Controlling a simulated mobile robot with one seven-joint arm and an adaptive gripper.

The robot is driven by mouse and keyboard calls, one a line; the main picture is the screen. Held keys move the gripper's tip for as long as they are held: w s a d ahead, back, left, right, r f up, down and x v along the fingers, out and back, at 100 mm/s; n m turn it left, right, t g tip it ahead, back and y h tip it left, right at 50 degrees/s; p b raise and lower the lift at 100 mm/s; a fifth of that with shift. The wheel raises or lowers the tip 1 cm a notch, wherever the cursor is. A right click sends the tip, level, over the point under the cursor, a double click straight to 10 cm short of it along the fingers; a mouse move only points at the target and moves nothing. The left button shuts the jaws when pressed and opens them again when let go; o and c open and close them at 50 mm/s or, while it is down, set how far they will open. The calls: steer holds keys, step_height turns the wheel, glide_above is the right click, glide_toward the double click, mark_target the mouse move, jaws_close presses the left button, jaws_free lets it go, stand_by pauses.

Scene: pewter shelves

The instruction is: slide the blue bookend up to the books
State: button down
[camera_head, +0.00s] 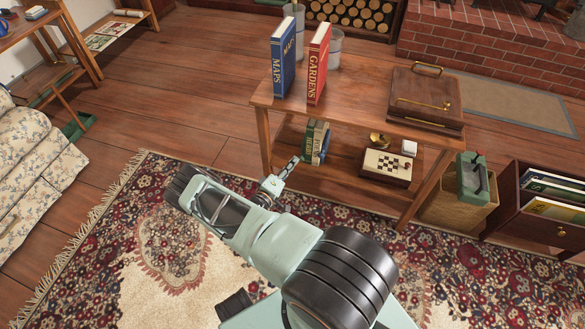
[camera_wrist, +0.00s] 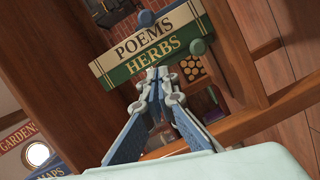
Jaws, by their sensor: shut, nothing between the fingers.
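Two books stand on the lower shelf: cream POEMS (camera_wrist: 150,31) and green HERBS (camera_wrist: 152,62). They also show in the head view as POEMS (camera_head: 319,141) and HERBS (camera_head: 308,142). A blue piece with a round knob, seemingly the blue bookend (camera_wrist: 146,18), shows beyond POEMS in the wrist view, mostly hidden by the books. I cannot tell whether it touches them. My gripper (camera_head: 292,163) is shut and empty, in front of the lower shelf, left of the books. In the wrist view my gripper (camera_wrist: 157,75) overlaps the lower edge of HERBS; contact is unclear.
A round green knob (camera_wrist: 199,47) shows near the HERBS side. Right of the books are a brass object (camera_head: 378,139) and a chessboard box (camera_head: 387,167). MAPS (camera_head: 283,56) and GARDENS (camera_head: 318,63) stand on the top above. The shelf's left leg (camera_head: 264,140) is close to my gripper.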

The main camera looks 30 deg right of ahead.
mark_target(318, 154)
steer(key=b+x, duration=0.1)
steer(key=x, duration=0.5)
steer(key=shift+f, duration=0.1)
steer(key=shift+s+d+f+b, duration=0.25)
steer(key=shift+s+d+b, duration=0.15)
steer(key=shift+s+d, duration=0.5)
steer(key=shift+s+d+f, duration=0.15)
steer(key=shift+s+d, duration=0.2)
steer(key=shift+s, duration=0.3)
steer(key=shift+s+d+f, duration=0.15)
steer(key=shift+s+d, duration=0.25)
steer(key=shift+s, duration=0.05)
